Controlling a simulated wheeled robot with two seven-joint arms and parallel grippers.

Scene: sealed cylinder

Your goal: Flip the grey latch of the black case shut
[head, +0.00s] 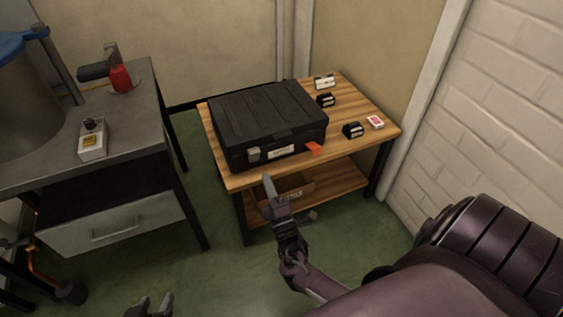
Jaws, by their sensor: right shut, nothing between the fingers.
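The black case (268,112) lies on the wooden table with its lid down. Its grey latch (253,153) is at the left of the front face; I cannot tell its exact angle. An orange latch (314,148) at the right of the front sticks outward. A pale label (282,152) sits between them. My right gripper (268,180) is shut and empty, just in front of and below the case front, a little right of the grey latch and apart from it. My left gripper (154,304) is open and empty, low at the bottom edge, far from the case.
The wooden table (365,106) also bears small black boxes (353,130), a red-and-white card pack (375,122) and a lower shelf with a box (293,190). A grey workbench (130,125) stands left, with a switch box (92,139). Green floor lies between.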

